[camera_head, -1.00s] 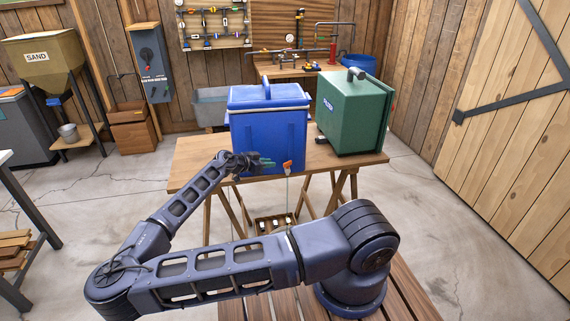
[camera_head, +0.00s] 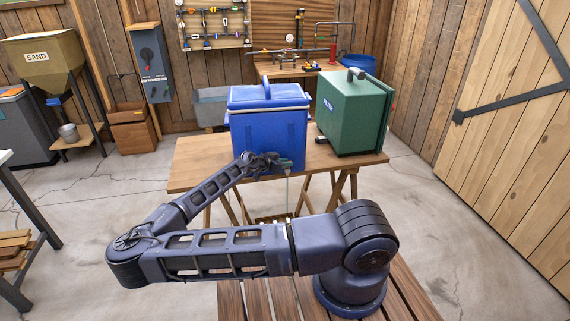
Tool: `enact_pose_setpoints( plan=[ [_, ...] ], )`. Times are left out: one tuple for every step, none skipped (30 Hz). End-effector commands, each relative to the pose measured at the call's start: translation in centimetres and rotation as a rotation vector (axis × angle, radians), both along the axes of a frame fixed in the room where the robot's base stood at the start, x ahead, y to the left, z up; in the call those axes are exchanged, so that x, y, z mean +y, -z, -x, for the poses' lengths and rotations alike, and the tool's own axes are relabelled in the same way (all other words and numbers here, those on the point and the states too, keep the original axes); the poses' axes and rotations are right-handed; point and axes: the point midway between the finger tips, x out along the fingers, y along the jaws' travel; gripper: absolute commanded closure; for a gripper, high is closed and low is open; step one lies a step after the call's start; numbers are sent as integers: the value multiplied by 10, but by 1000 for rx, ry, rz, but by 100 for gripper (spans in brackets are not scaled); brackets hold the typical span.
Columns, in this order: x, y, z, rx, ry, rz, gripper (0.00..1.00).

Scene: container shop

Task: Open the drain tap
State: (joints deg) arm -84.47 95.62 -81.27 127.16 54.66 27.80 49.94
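The blue cooler (camera_head: 268,122) with its lid down stands on the wooden trestle table. In the earlier frame its drain tap shows as a small orange piece low on the front face, at the right. Now my gripper (camera_head: 285,164) is at that spot and hides most or all of the tap. Its greenish fingertips point right, close to the cooler's front. I cannot tell whether they touch or grip the tap. A thin pale vertical line (camera_head: 287,192) hangs below the tap's place; I cannot tell if it is water.
A green box (camera_head: 352,112) with a top handle stands right of the cooler on the table (camera_head: 195,165). A small wooden crate (camera_head: 262,218) with pale items sits below the table. The tabletop's left part is clear.

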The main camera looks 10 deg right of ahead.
Motion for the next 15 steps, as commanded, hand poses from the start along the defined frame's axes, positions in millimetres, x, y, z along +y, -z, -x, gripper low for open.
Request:
enact_pose_setpoints(
  plan=[
    [0,0,0,0,0,0,81],
    [0,0,0,0,0,0,83],
    [0,0,0,0,0,0,91],
    [0,0,0,0,0,0,97],
    [0,0,0,0,0,0,100],
    [0,0,0,0,0,0,100],
    [0,0,0,0,0,0,100],
    [0,0,0,0,0,0,100],
    [0,0,0,0,0,0,100],
    [0,0,0,0,-1,0,100],
    [0,0,0,0,-1,0,100],
    [0,0,0,0,-2,0,100],
    [0,0,0,0,-3,0,100],
    [0,0,0,0,-5,0,100],
    [0,0,0,0,-9,0,100]
  ],
)
